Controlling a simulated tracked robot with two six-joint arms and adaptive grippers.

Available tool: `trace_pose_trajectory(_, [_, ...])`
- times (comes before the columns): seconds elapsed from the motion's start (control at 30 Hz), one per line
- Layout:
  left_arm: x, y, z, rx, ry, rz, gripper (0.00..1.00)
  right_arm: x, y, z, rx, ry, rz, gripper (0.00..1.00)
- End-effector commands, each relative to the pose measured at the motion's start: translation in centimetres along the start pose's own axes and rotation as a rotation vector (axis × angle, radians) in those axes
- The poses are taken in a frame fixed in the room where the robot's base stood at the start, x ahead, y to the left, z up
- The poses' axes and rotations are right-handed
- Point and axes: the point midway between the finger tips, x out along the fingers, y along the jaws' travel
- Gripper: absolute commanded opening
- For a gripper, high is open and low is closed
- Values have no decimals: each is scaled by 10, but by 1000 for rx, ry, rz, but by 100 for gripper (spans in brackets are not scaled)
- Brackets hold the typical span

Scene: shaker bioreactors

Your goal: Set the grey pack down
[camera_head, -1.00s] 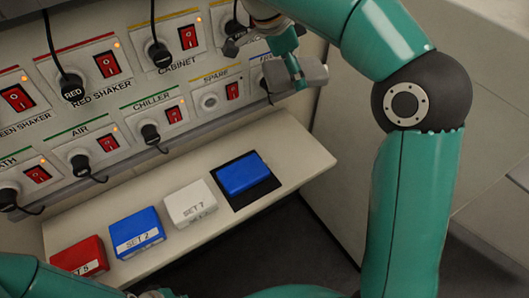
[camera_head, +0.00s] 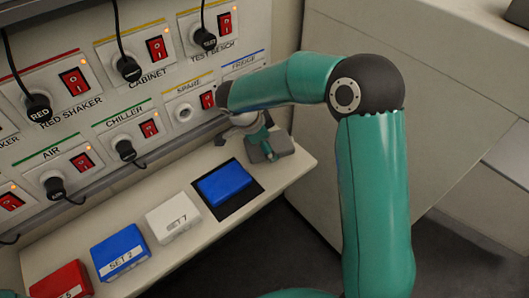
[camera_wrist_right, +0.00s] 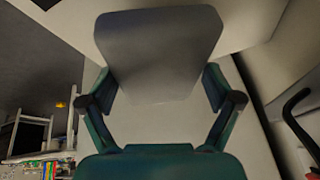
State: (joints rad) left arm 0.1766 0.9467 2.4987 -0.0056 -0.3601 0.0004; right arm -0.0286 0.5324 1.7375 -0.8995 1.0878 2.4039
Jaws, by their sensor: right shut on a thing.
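The grey pack (camera_head: 282,146) is at the right end of the white shelf (camera_head: 293,176), to the right of the blue pack on the dark square. My right gripper (camera_head: 264,148) is shut on the grey pack. In the right wrist view the grey pack (camera_wrist_right: 160,55) fills the space between the two fingers of my right gripper (camera_wrist_right: 162,100). The pack is at or just above the shelf surface; I cannot tell whether it touches. My left gripper is not in view.
A blue pack (camera_head: 224,183) lies on a dark square (camera_head: 250,197). A white SET 7 pack (camera_head: 173,217), a blue SET 2 pack (camera_head: 121,252) and a red pack (camera_head: 62,281) lie farther left. A panel of switches, sockets and plugs (camera_head: 110,110) rises behind the shelf.

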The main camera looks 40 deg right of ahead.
Motion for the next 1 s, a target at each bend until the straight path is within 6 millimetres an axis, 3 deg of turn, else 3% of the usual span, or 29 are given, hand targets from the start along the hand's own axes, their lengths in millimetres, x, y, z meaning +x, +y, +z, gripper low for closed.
trace_pose_trajectory(0.17, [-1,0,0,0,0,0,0,10,2,4,-1,1,1,42])
trace_pose_trajectory(0.4, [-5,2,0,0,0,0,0,38,6,16,-1,1,1,42])
trace_pose_trajectory(0.7, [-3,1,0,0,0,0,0,41,6,17,0,0,-1,42])
trace_pose_trajectory(0.73, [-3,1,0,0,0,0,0,42,6,17,0,0,0,91])
trace_pose_trajectory(0.8, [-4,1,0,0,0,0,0,41,6,17,0,0,0,100])
trace_pose_trajectory(1.0, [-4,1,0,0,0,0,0,41,6,17,-1,0,0,100])
